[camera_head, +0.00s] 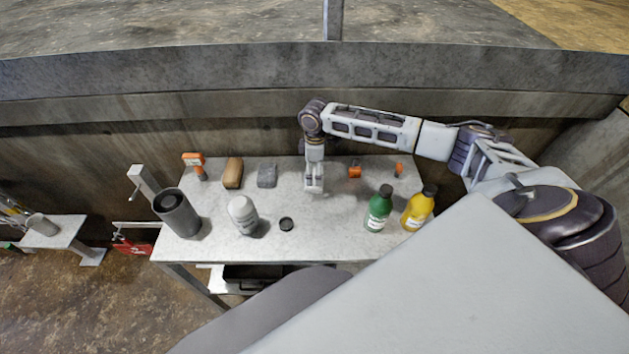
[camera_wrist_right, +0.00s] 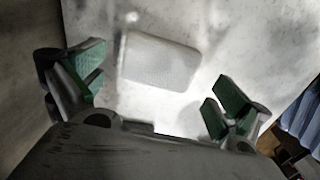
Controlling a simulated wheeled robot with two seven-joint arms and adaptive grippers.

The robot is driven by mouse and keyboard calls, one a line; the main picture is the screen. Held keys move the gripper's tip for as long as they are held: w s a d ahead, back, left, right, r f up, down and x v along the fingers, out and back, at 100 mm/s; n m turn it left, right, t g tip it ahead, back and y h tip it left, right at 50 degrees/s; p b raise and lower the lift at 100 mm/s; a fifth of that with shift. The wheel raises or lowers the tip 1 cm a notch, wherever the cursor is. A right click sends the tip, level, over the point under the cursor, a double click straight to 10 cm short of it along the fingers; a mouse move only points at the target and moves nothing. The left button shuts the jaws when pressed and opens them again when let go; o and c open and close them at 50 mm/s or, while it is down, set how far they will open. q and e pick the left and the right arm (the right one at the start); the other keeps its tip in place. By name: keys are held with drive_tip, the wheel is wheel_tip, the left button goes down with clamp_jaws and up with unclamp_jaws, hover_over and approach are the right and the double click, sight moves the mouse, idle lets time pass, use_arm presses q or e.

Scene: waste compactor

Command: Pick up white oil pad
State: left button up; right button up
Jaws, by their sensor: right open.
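The white oil pad (camera_wrist_right: 160,62) is a flat, rounded, pale rectangle lying on the light table in the right wrist view. My right gripper (camera_wrist_right: 158,88) is open and empty, with its green-padded fingers spread to either side of the pad and the pad slightly ahead of them. In the head view my right gripper (camera_head: 314,187) points down over the back middle of the table. I cannot make out the white pad apart from the gripper there. My left gripper is not in view.
On the table (camera_head: 330,225) stand a dark cylinder (camera_head: 178,213), a white bottle (camera_head: 242,214), a green bottle (camera_head: 378,208) and a yellow bottle (camera_head: 418,208). A brown block (camera_head: 233,173), a grey pad (camera_head: 267,176) and orange items (camera_head: 355,171) lie at the back, near the wall.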

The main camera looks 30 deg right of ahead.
sight(314, 177)
drive_tip(key=shift+a+f, duration=0.15)
drive_tip(key=shift+f, duration=1.8)
